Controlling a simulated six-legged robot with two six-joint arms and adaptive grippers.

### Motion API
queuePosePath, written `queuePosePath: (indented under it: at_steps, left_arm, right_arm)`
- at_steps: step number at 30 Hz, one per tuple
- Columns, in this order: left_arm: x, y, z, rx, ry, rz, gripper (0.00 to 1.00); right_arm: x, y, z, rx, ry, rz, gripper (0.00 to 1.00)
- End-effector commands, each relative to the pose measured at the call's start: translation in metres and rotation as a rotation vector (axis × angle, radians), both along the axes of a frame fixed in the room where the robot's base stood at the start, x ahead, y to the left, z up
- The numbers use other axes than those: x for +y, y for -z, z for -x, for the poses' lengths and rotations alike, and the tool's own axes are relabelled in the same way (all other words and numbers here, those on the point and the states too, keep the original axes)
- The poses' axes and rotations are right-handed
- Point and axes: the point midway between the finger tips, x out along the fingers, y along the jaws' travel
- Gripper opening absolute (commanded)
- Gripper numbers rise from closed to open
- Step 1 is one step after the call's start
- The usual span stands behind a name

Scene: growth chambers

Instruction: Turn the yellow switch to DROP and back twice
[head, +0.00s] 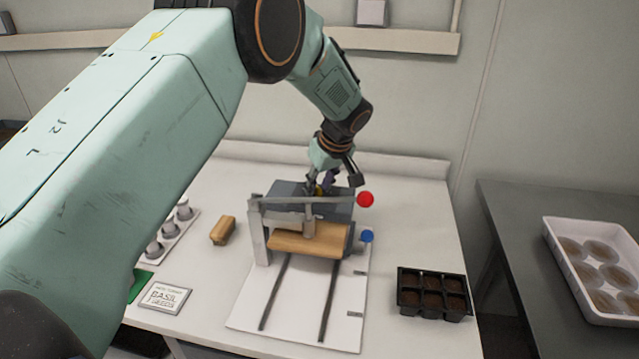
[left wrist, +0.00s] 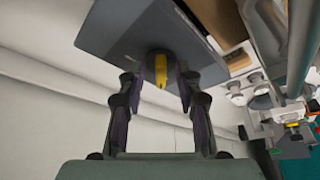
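The yellow switch (left wrist: 161,70) is a yellow bar on a dark round knob on the face of a dark grey box (left wrist: 125,40). In the left wrist view the bar points roughly along my fingers. My left gripper (left wrist: 157,82) is open, with one fingertip on either side of the knob; I cannot tell whether they touch it. In the head view my left gripper (head: 333,182) is over the grey box (head: 285,188), behind the press frame, and only a bit of yellow shows. No DROP label is readable. My right gripper is not in view.
In front of the box stands a press frame with a red-knobbed lever (head: 366,199), a blue knob (head: 367,236) and a wooden block (head: 290,240). A black seedling tray (head: 433,273) is right, a wooden piece (head: 222,230) and a basil card (head: 167,297) left.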

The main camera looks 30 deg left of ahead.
Motion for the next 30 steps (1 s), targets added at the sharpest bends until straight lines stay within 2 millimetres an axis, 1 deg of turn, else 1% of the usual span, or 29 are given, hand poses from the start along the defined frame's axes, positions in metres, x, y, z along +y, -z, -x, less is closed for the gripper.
queuePosePath:
  at_steps: [5, 8, 11, 21, 24, 27, 30]
  left_arm:
    - [0.000, 0.001, 0.001, 0.002, 0.000, 0.000, 0.34]
    - [-0.001, -0.003, 0.001, 0.002, 0.001, 0.000, 0.34]
    - [-0.006, -0.015, 0.003, 0.000, 0.001, 0.000, 0.34]
    - [-0.028, -0.079, 0.016, -0.002, 0.002, -0.001, 0.34]
    - [-0.034, -0.093, 0.019, -0.001, 0.001, -0.001, 0.34]
    - [-0.037, -0.103, 0.021, 0.001, 0.001, -0.002, 0.34]
    - [-0.039, -0.108, 0.023, 0.001, 0.001, -0.001, 0.34]
  right_arm:
    - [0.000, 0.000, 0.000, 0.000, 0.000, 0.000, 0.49]
    - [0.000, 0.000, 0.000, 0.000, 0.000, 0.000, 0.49]
    - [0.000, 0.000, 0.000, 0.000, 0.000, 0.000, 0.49]
    - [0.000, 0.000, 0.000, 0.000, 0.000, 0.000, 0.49]
    - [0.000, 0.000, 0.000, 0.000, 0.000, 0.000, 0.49]
    - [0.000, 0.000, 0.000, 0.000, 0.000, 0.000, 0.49]
    - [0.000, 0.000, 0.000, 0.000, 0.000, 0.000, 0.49]
